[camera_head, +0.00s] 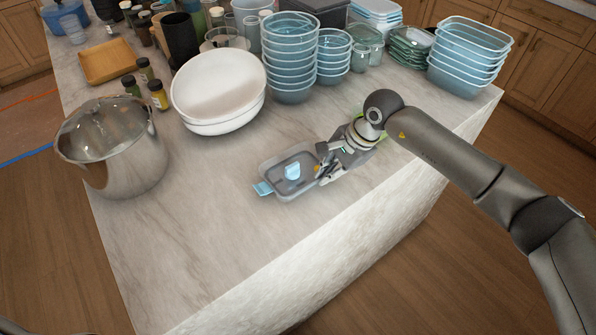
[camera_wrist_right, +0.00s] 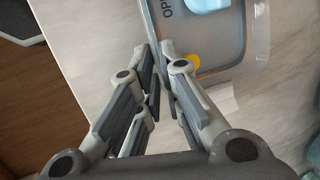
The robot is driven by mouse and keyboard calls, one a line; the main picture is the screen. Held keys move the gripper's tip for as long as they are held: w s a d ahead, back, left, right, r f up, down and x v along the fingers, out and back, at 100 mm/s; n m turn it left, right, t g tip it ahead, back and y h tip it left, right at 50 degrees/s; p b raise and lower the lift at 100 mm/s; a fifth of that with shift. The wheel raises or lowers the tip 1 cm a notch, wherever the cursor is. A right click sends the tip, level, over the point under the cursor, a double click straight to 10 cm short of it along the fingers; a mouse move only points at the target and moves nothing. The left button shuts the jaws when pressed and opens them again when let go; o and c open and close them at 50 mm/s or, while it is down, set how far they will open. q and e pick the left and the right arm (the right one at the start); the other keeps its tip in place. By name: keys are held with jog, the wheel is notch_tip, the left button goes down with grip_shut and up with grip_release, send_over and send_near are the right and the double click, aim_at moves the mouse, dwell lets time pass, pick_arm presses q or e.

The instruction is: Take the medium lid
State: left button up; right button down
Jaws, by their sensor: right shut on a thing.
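The medium lid (camera_head: 308,167) is a grey, clear-edged rectangular piece with light blue parts on the middle of the marble island, near its front edge. It also shows at the top of the right wrist view (camera_wrist_right: 213,52), with dark lettering and a yellow dot. My right gripper (camera_head: 322,174) is at the lid's right end, shut on its edge. In the right wrist view its fingers (camera_wrist_right: 160,60) close in around that edge, and the exact contact is partly hidden. The lid looks flat and at or close to the counter. My left gripper is out of view.
Stacked blue bowls (camera_head: 290,60), a large white bowl (camera_head: 218,90) and blue containers (camera_head: 465,60) stand behind. A steel pot (camera_head: 115,150) is at left. The counter front-left is clear.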

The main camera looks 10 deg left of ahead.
jog(key=shift+s+f, duration=0.1)
jog(key=shift+f, duration=0.05)
jog(key=shift+w+a+r, duration=0.1)
jog(key=shift+w+r, duration=0.2)
jog(key=shift+r, duration=0.3)
jog(key=shift+r+p, duration=0.4)
jog(key=shift+r, duration=1)
